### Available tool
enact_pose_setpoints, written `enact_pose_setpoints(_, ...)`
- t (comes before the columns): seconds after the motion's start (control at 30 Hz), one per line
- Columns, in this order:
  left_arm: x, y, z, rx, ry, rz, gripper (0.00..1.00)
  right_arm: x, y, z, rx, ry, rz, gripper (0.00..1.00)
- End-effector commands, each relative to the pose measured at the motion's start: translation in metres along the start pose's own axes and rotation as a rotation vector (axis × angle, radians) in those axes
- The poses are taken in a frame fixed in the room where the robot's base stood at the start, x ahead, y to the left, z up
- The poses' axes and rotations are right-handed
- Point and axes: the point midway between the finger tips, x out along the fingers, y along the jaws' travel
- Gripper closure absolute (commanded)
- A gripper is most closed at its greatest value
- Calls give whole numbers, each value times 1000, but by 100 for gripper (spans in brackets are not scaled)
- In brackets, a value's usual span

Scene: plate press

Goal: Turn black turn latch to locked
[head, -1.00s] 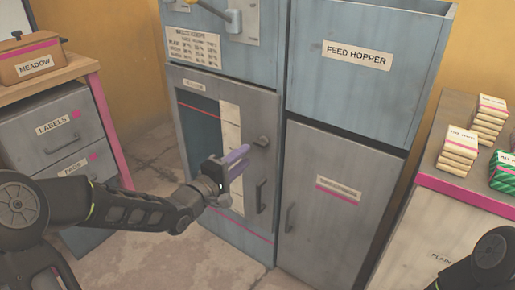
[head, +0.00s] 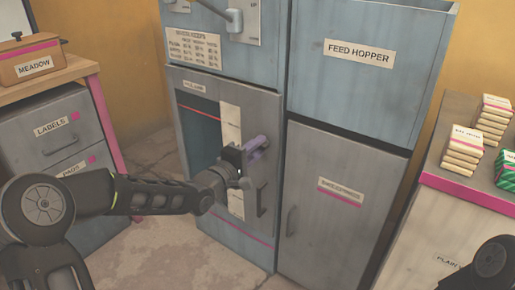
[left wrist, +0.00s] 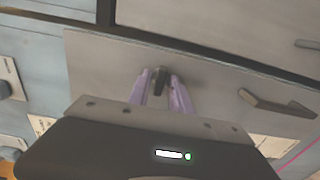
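The black turn latch (left wrist: 160,82) sits on the grey door of the middle cabinet (head: 236,88), near the door's right edge. In the head view my left gripper (head: 258,146) is in front of it, and its purple fingers hide most of the latch. In the left wrist view the gripper (left wrist: 161,88) is open, with one finger on each side of the latch and small gaps beside it. I cannot tell whether either finger touches it. My right gripper is out of view.
A dark door handle (head: 261,198) is just below the latch. A door with its own handle (head: 290,221) stands to the right, under the feed hopper (head: 358,70). A drawer unit (head: 60,140) is at the left, a counter with stacked packets (head: 466,146) at the right.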

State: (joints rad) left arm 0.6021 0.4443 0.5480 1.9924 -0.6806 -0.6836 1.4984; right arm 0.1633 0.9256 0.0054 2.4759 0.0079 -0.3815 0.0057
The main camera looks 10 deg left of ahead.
Motion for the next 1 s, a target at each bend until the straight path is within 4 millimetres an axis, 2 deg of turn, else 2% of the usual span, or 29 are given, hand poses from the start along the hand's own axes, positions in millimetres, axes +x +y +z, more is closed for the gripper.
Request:
enact_pose_setpoints(0.03,0,0,0,0,0,-1,85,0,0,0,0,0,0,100)
enact_pose_setpoints(0.23,0,0,0,0,0,-1,100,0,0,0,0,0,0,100)
enact_pose_setpoints(0.67,0,-1,0,16,0,-1,100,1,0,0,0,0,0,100)
enact_pose_setpoints(1.0,0,-1,0,156,0,-1,100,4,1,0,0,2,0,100)
